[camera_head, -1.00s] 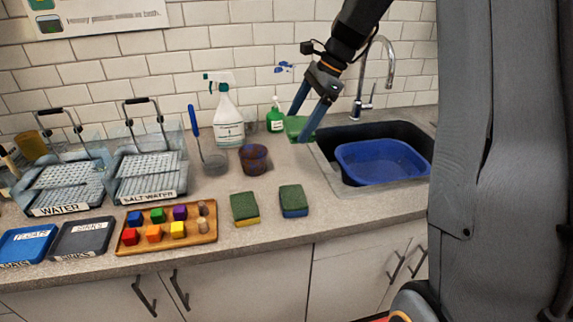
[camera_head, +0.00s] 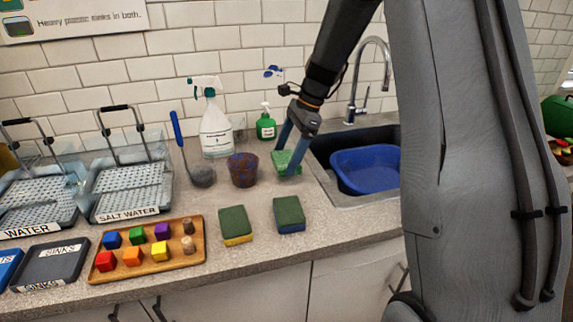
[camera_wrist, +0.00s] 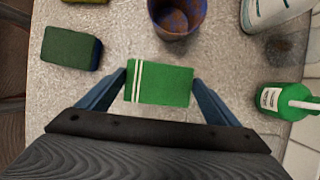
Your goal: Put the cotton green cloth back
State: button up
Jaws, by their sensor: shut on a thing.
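The green cloth (camera_head: 287,163) is a small folded green block with white stripes near one end, seen clearly in the wrist view (camera_wrist: 165,83). My gripper (camera_head: 288,155) is shut on it, with one blue finger at each side; the fingers also show in the wrist view (camera_wrist: 160,86). The cloth is at or just above the counter, between the patterned cup and the sink; I cannot tell whether it touches the counter.
A patterned cup (camera_head: 243,171) stands left of the cloth. A green soap bottle (camera_head: 265,126) and a spray bottle (camera_head: 215,131) stand behind. Two sponges (camera_head: 235,224) (camera_head: 289,213) lie in front. The sink with a blue basin (camera_head: 366,168) is to the right.

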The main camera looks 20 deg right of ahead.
jog(key=shift+f+p, duration=0.4)
jog(key=shift+f, duration=1.5)
jog(key=o, duration=0.8)
jog(key=shift+o, duration=0.2)
jog(key=b+v, duration=0.3)
jog(key=v, duration=0.9)
